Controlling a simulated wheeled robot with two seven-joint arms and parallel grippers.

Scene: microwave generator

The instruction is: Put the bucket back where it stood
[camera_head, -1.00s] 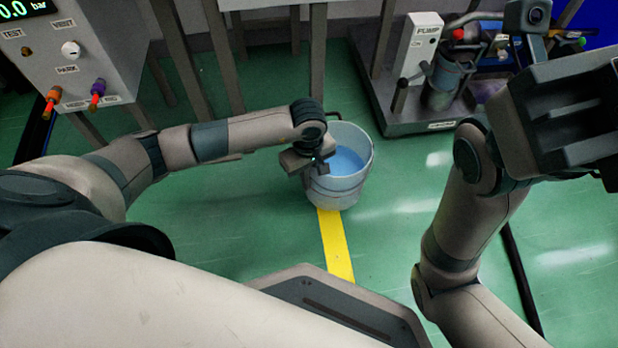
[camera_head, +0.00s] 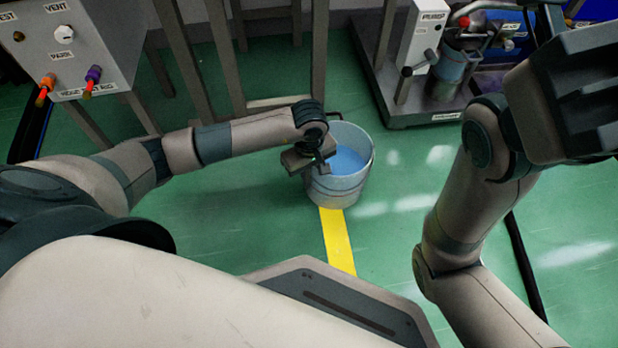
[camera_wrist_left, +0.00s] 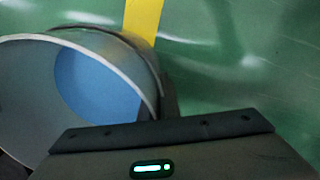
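The bucket (camera_head: 338,190) is pale grey with blue inside, upright in the middle of the head view, over a yellow floor stripe (camera_head: 337,240). My left gripper (camera_head: 318,163) is at its near left rim and appears shut on it; the fingertips are mostly hidden. In the left wrist view the bucket (camera_wrist_left: 150,75) fills the left side, its rim running down to the gripper. I cannot tell whether its base touches the floor. My right gripper (camera_head: 590,95) is large and dark at the upper right, away from the bucket; its fingers do not show clearly.
A panel box (camera_head: 75,45) with a knob and coloured connectors is at the upper left. A frame with grey legs (camera_head: 318,60) stands behind the bucket. A pump unit on a grey base (camera_head: 420,115) is at the back right. Green floor around the bucket is open.

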